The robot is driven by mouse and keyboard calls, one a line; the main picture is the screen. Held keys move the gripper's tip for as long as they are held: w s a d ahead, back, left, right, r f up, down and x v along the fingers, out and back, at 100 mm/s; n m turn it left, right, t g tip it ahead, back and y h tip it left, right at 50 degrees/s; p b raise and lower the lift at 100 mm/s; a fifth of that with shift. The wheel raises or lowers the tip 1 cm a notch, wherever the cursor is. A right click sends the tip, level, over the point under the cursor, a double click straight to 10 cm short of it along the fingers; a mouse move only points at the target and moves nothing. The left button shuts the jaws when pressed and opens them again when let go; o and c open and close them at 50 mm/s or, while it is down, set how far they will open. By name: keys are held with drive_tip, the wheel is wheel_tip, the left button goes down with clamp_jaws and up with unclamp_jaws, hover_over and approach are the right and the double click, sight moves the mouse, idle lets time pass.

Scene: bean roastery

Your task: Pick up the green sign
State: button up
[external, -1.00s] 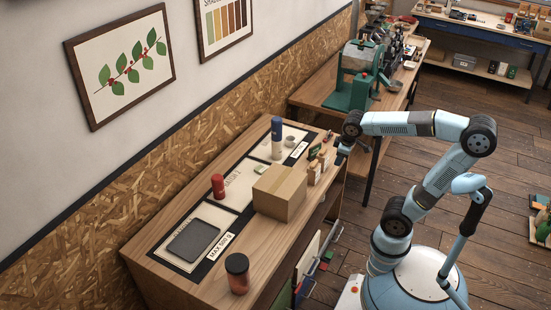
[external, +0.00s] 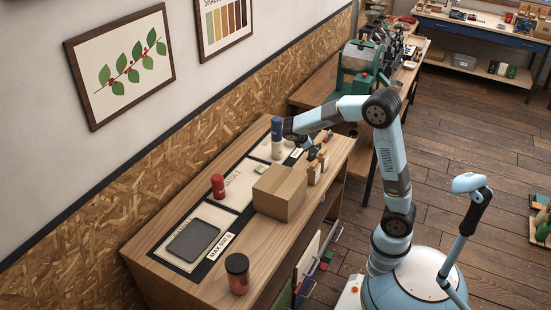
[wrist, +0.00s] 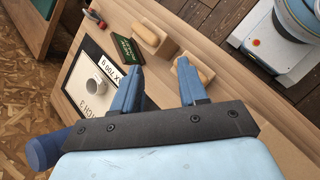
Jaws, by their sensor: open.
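The green sign (wrist: 126,50) stands on the wooden table in the wrist view, a small dark green block with pale lettering. It lies just beyond the tip of the left finger, apart from or barely at it; I cannot tell the exact gap. My gripper (wrist: 160,68) is open and empty, with its two blue fingers pointing toward the sign and the wooden blocks. In the external view my gripper (external: 293,136) is above the table's far end, beside the blue bottle (external: 277,140); the sign is mostly hidden there.
Two wooden blocks with rounded tan tops (wrist: 149,36) stand close to the sign, one near the right finger. A cardboard box (external: 279,193) and a red bottle (external: 218,187) stand nearer on the table.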

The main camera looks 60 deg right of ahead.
drive_tip(key=w+d+f+n+g+h, duration=0.2)
drive_tip(key=w+d+f+n+h, duration=0.4)
drive_tip(key=w+f, duration=0.4)
drive_tip(key=m+y, duration=0.1)
hover_over(314, 156)
drive_tip(key=w+a, duration=0.2)
drive_tip(key=a, duration=0.1)
wheel_tip(314, 156, down, 3)
drive_tip(key=shift+f+x, duration=0.2)
drive_tip(key=shift+x, duration=1.1)
drive_tip(key=shift+f+x, duration=0.2)
drive_tip(key=shift+x, duration=1.1)
drive_tip(key=shift+a, duration=0.15)
clamp_jaws()
